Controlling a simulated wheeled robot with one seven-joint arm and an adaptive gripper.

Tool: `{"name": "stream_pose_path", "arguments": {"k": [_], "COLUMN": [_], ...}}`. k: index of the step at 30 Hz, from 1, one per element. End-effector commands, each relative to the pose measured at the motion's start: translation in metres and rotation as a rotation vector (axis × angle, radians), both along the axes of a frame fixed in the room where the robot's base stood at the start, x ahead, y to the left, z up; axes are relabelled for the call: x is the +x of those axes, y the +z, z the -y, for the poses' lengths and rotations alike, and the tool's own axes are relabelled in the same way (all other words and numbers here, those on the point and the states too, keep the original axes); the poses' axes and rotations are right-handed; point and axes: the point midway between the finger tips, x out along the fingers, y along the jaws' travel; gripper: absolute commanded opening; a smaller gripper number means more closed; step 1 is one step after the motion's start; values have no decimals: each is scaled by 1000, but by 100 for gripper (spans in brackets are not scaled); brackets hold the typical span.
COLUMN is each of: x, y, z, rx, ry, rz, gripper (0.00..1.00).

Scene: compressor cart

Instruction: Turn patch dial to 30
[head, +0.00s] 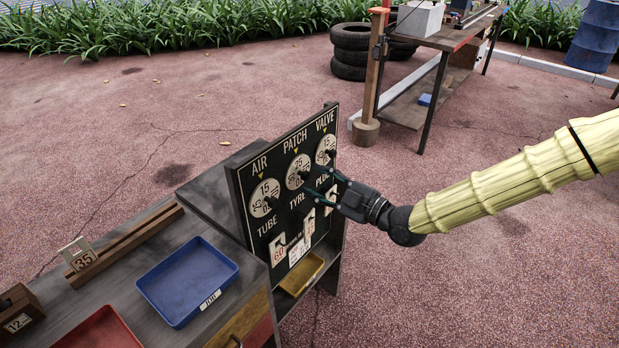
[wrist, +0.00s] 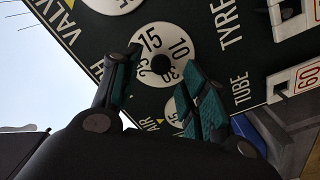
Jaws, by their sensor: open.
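The patch dial (head: 298,171) is the middle of three white dials on a black upright panel (head: 284,222), under the word PATCH. Its top number looks like 25. The dial also shows in the wrist view (wrist: 150,42), with 15, 10 and 30 readable around a dark centre knob (wrist: 162,65). My gripper (head: 321,184) is open in front of the panel, close to this dial. In the wrist view my two teal-padded fingers (wrist: 163,58) stand apart on either side of the knob. The left finger hides the pointer mark; contact with the knob cannot be told.
The air dial (head: 264,197) and valve dial (head: 325,150) flank it closely. Number tags hang lower on the panel, above a yellow tray (head: 301,274). A blue tray (head: 188,281) lies on the bench at left. Open ground lies right of the panel.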

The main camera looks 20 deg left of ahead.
Motion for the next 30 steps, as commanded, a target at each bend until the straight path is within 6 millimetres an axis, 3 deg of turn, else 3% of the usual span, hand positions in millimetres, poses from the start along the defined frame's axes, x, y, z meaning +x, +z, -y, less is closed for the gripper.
{"name": "stream_pose_path", "arguments": {"k": [9, 19, 26, 30], "x": [10, 11, 11, 11], "y": [-1, -1, -1, 0], "z": [-28, -30, -30, -30], "rx": [-1, -1, -1, -1], "ry": [0, 0, 0, 0], "rz": [-1, -1, -1, -1], "gripper": [44, 44, 4, 0]}}
